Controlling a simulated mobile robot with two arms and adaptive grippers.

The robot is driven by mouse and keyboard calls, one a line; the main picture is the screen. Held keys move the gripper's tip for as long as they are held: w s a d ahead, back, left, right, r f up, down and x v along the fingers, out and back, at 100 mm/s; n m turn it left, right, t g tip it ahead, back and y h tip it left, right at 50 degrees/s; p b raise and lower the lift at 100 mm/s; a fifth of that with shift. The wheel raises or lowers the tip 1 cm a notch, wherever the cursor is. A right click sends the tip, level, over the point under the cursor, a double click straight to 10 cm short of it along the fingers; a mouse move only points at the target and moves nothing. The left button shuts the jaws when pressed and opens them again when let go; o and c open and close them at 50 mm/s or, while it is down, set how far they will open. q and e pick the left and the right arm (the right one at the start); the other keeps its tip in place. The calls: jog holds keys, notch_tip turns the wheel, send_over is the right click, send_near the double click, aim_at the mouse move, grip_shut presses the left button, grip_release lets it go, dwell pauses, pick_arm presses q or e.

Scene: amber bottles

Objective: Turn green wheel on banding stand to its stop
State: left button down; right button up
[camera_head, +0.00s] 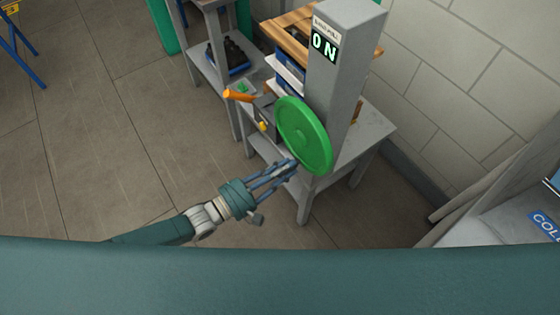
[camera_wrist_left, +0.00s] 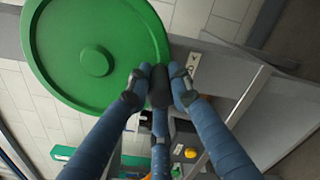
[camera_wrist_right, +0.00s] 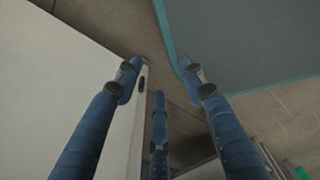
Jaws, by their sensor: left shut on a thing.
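The green wheel (camera_head: 304,135) is a large disc on the side of the grey banding stand (camera_head: 343,70), whose panel reads "ON".
An orange-handled lever (camera_head: 238,96) sticks out left of the wheel. A blue crate (camera_head: 228,62) with dark bottles stands on the side table behind. A block wall (camera_head: 480,80) is at the right.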

pick_arm(q)
jog(key=shift+s+d, duration=0.45)
jog(key=shift+s, duration=0.15)
jog(key=shift+s+d+r+n, duration=0.25)
jog(key=shift+s+n, duration=0.1)
jog(key=shift+n, duration=0.35)
jog(key=shift+r, duration=0.1)
jog(key=c, duration=1.6)
grip_release()
jog(key=shift+o, duration=0.2)
jog(key=shift+a, duration=0.15)
jog(key=v, duration=1.1)
jog(key=shift+s+a, duration=0.25)
